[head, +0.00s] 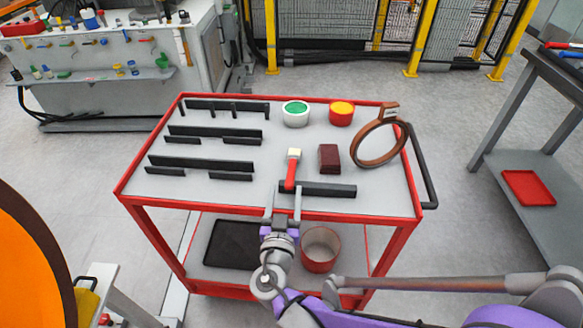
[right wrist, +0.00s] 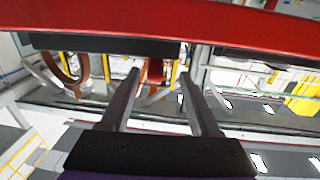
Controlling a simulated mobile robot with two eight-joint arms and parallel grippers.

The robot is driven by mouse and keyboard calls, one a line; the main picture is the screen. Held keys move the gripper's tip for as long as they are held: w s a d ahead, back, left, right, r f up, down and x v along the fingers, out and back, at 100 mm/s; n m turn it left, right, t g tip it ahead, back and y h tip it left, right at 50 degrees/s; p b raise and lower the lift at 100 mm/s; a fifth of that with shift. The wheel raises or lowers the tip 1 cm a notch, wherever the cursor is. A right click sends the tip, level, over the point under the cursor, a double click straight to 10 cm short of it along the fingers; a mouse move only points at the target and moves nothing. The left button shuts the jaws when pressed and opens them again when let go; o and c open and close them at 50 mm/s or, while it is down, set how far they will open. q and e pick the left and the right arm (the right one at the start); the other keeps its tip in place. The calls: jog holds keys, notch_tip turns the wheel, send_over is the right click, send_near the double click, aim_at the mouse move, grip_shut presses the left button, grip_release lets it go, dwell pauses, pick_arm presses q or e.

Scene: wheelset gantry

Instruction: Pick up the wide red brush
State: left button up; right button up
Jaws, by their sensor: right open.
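The red brush (head: 291,174) is on the grey top of the red cart, near its front edge. Its pale bristle end points away from me, and its red handle reaches a low black bar (head: 325,190). My right gripper (head: 283,196) is at the cart's front edge, just on the near side of the handle, open and empty. In the right wrist view its two fingers (right wrist: 163,88) are apart, with a red piece, seemingly the brush handle (right wrist: 155,70), beyond and between them. My left gripper is out of view.
On the cart (head: 268,210) stand several black slotted bars at left, green (head: 295,112) and yellow-topped (head: 341,112) tubs at the back, a dark red block (head: 329,158), and a brown ring (head: 379,145) at right. The lower shelf holds a pot (head: 320,250).

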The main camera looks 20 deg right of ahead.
aim_at(291, 171)
jog(key=x, duration=0.6)
jog(key=shift+w+d+f+b, duration=0.2)
jog(key=shift+d+b, duration=0.1)
jog(key=shift+d, duration=0.1)
jog(key=shift+r, duration=0.1)
grip_shut()
